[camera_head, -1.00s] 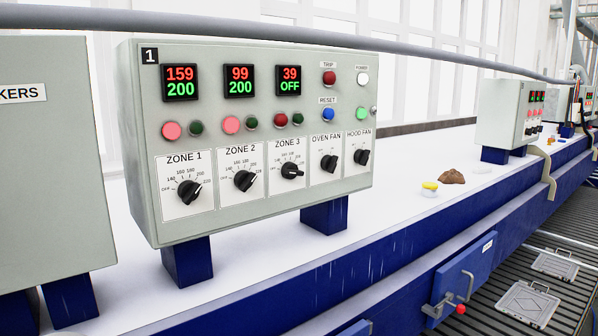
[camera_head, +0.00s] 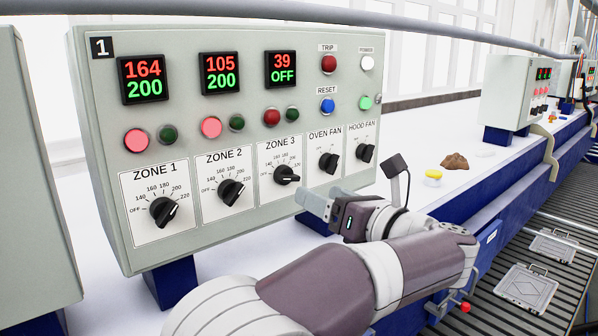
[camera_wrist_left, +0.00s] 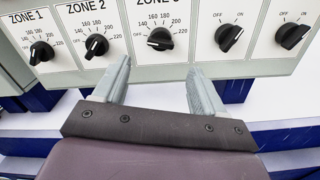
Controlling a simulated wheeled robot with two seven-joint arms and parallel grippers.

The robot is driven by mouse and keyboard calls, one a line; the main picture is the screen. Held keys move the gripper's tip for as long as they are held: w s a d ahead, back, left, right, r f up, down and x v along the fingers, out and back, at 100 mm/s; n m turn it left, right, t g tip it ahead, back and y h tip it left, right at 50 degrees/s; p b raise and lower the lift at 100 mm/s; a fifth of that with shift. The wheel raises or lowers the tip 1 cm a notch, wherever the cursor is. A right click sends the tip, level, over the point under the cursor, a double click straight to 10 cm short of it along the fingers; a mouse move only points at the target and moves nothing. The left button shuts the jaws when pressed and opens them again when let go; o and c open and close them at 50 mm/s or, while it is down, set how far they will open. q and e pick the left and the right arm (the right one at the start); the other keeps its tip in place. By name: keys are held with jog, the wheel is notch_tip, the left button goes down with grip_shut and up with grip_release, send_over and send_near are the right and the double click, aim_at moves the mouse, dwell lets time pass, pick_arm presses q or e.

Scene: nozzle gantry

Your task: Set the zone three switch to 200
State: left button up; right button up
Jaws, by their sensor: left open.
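The zone three switch (camera_head: 286,174) is a black knob on a white plate on the grey panel, right of the zone two switch (camera_head: 231,192). Its bar lies roughly level, and the zone three display (camera_head: 282,69) above reads 39 over OFF. The knob also shows at the top middle of the left wrist view (camera_wrist_left: 160,38). My left gripper (camera_head: 318,199) is open and empty, just below and right of the knob in the head view. In the left wrist view its two fingers (camera_wrist_left: 160,68) stand apart below the knob, not touching it. My right gripper is out of view.
The zone one switch (camera_head: 164,211) is at the left; the oven fan (camera_head: 328,163) and hood fan (camera_head: 364,153) knobs are close on the right. A grey pipe (camera_head: 400,20) crosses above. A yellow-topped item (camera_head: 433,175) and a brown lump (camera_head: 455,162) lie on the white surface.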

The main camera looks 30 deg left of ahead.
aim_at(291, 180)
pick_arm(q)
jog(key=p+x, duration=0.3)
jog(key=x, duration=0.5)
jog(key=shift+r, duration=0.15)
jog(key=shift+w+a, duration=0.1)
jog(key=shift+a, duration=0.1)
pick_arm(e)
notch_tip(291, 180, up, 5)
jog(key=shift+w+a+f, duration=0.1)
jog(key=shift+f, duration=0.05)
pick_arm(q)
jog(key=shift+c, duration=1)
jog(key=shift+a, duration=0.1)
jog(key=c, duration=0.9)
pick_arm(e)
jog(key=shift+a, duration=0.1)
